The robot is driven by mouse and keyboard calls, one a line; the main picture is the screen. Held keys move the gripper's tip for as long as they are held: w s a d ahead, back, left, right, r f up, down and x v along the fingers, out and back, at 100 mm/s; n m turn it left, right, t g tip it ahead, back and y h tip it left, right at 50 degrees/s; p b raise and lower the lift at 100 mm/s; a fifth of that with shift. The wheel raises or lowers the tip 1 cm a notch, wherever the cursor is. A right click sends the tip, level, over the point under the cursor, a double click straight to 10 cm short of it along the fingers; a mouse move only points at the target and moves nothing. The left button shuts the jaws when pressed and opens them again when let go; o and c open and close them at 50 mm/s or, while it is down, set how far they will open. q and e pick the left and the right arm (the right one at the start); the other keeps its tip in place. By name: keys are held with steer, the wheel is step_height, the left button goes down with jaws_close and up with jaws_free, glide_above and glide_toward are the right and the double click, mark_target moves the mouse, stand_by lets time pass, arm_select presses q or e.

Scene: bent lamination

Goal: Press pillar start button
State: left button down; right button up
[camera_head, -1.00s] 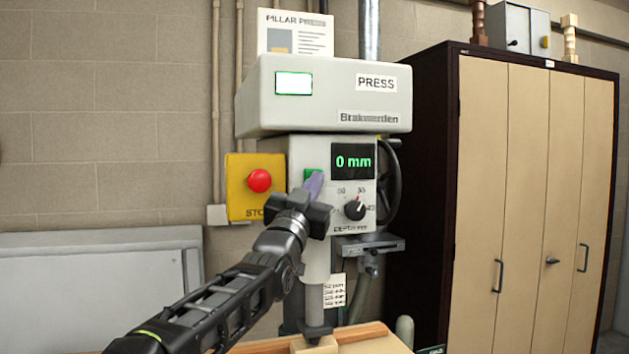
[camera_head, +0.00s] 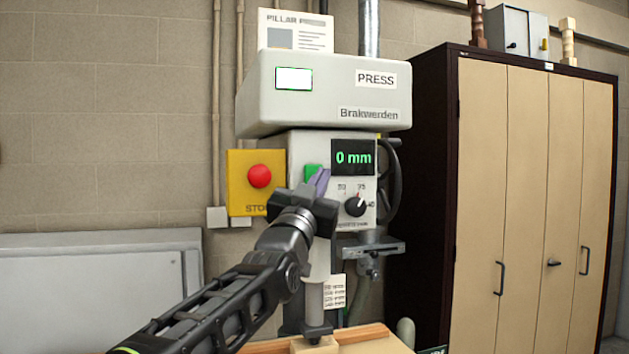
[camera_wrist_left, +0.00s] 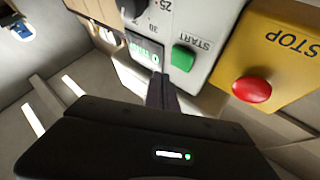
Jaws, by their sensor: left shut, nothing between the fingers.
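The green start button (camera_head: 313,172) is on the grey front panel of the pillar press (camera_head: 322,95), left of the display (camera_head: 353,157) reading 0 mm. My left gripper (camera_head: 322,182) is shut and empty, its fingertips in front of the panel just below and right of the button, partly covering it. In the left wrist view the green button (camera_wrist_left: 183,57) shows whole under the START label, and the shut fingers (camera_wrist_left: 160,92) point to the panel beside it, apart from the button. My right gripper is not in view.
A red stop button (camera_head: 260,176) on a yellow box sits left of the panel. A black dial (camera_head: 355,207) is below the display. A tall cabinet (camera_head: 530,190) stands at the right. A wooden piece (camera_head: 360,333) lies under the press.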

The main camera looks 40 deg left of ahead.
arm_select(q)
steer(key=shift+s+d+b, duration=0.2)
steer(key=shift+s+d, duration=0.2)
steer(key=shift+d, duration=0.2)
steer(key=shift+s+d+b, duration=0.15)
steer(key=shift+s+d, duration=0.25)
steer(key=shift+d, duration=0.2)
